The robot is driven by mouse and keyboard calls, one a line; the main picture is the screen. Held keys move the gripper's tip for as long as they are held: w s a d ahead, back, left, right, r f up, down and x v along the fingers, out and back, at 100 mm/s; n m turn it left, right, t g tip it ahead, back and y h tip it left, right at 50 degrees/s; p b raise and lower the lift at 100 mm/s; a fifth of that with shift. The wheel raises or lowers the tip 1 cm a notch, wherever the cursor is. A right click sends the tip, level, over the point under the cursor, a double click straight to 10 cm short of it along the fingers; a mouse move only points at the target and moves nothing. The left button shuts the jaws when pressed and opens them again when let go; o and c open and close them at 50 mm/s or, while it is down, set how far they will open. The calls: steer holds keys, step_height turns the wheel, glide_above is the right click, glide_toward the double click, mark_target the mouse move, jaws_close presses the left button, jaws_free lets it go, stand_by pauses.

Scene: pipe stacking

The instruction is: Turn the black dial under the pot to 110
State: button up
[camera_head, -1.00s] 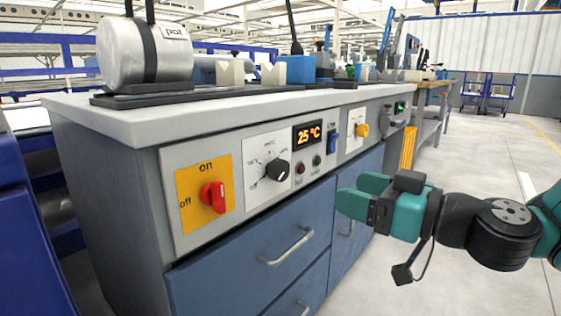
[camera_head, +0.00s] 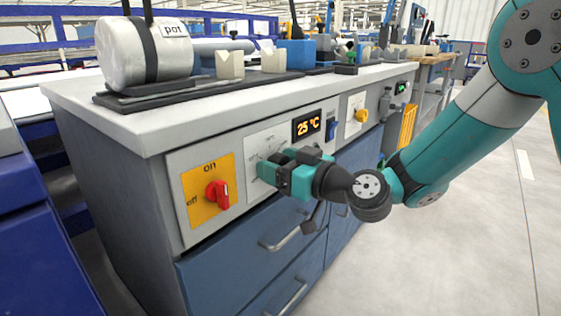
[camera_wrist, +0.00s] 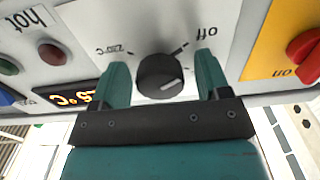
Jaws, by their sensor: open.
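The black dial (camera_wrist: 162,77) sits on a white panel (camera_wrist: 130,20) in the wrist view, between the two fingers of my gripper (camera_wrist: 160,85). The fingers are open, one on each side of the dial, with a gap visible around it. The dial's white mark points off to one side. In the head view my gripper (camera_head: 270,170) covers the dial at the cabinet front. The pot (camera_head: 150,52), a silver cylinder with a black band, lies on the counter above. The display (camera_head: 307,125) reads 25 °C.
A red switch (camera_head: 217,194) on a yellow plate (camera_head: 190,195) is left of my gripper. A yellow knob (camera_head: 361,116) is to the right. Drawer handles (camera_head: 285,238) stick out below. The floor at the right is clear.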

steer(key=c, duration=0.9)
steer(key=shift+c, duration=0.2)
steer(key=shift+m, duration=0.4)
steer(key=m+p, duration=0.1)
steer(key=m, duration=0.4)
steer(key=shift+m, duration=0.3)
steer(key=m+p, duration=0.1)
steer(key=m, duration=0.4)
steer(key=shift+p, duration=0.35)
steer(key=shift+m, duration=0.3)
steer(key=o, duration=0.9)
